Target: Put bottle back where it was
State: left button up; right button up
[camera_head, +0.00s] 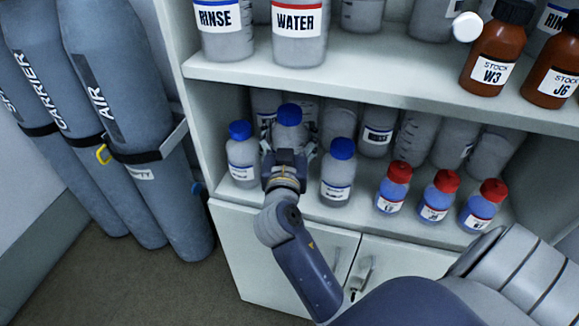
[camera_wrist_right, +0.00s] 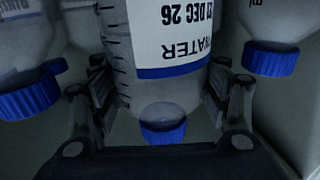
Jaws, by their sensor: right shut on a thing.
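A clear bottle with a blue cap (camera_head: 289,114) is held at the lower shelf, between two other blue-capped bottles. In the right wrist view this bottle (camera_wrist_right: 165,75) appears upside down, with a blue-striped label reading WATER and a date. My right gripper (camera_head: 290,152) reaches in from the front, its fingers on both sides of the bottle, shut on it. The gripper hides the bottle's lower part in the head view, so I cannot tell whether its base touches the shelf. My left gripper is not in view.
Blue-capped bottles stand to the left (camera_head: 242,160) and right (camera_head: 338,172) of the held one. Red-capped bottles (camera_head: 393,187) stand farther right, with larger containers (camera_head: 376,137) behind. The upper shelf (camera_head: 340,80) overhangs them. Gas cylinders (camera_head: 125,75) stand at left.

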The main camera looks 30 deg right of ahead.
jog(key=shift+f, duration=3.1)
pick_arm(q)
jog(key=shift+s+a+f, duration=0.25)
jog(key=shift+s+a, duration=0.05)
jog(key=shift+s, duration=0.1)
pick_arm(e)
jog(key=shift+f+b, duration=0.1)
jog(key=shift+b, duration=0.25)
jog(key=o, duration=1.5)
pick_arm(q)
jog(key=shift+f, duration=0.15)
pick_arm(e)
jog(key=shift+o, duration=0.2)
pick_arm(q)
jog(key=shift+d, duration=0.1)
